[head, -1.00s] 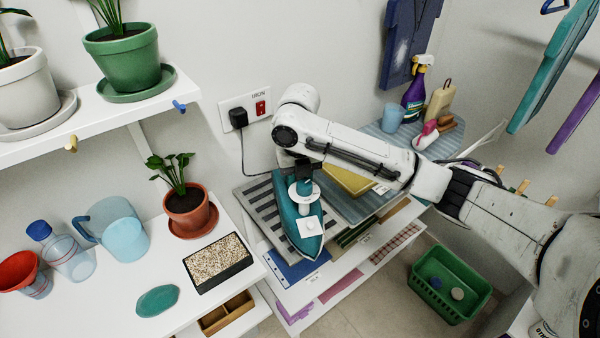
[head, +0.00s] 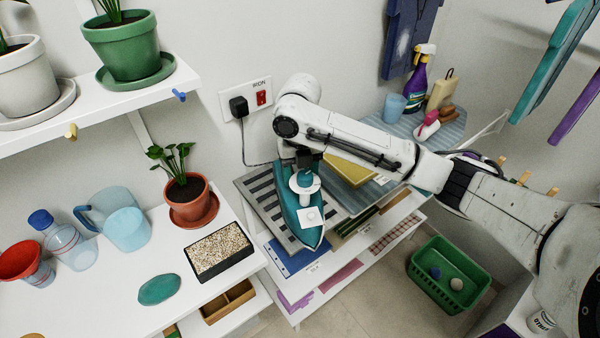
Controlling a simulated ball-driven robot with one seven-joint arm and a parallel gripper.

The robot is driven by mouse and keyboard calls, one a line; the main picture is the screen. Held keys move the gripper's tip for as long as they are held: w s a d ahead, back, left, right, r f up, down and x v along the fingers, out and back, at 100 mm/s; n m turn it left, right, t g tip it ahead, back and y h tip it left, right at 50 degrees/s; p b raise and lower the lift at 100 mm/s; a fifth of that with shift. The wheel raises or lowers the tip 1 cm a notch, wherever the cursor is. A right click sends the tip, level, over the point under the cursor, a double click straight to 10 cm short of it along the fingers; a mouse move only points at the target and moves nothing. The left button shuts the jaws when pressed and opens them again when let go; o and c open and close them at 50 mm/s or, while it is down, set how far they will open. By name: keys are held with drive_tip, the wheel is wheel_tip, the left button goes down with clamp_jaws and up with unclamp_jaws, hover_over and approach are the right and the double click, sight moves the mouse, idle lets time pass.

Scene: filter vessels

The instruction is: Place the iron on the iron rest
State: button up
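The teal iron (head: 290,213) lies over the grey slotted iron rest (head: 262,206), which sits on the white shelf unit by the wall. The iron's nose points toward the front. A white collar and a white square show on top of it. From this angle I cannot tell whether the iron touches the rest or is slightly above it. My gripper (head: 304,171) points down at the back part of the iron, at its handle. The fingers are hidden by the wrist and the iron, so their opening does not show.
An iron switch and plug (head: 246,101) are on the wall, with a cord running down behind. A yellow folded cloth (head: 347,171) lies right of the iron on the striped board (head: 447,134). A potted plant (head: 190,203) and pebble tray (head: 219,251) stand left. A green basket (head: 449,278) is on the floor.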

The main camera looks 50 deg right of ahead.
wheel_tip(320, 180, up, 12)
drive_tip(key=b, duration=0.1)
idle(0.4)
idle(1.9)
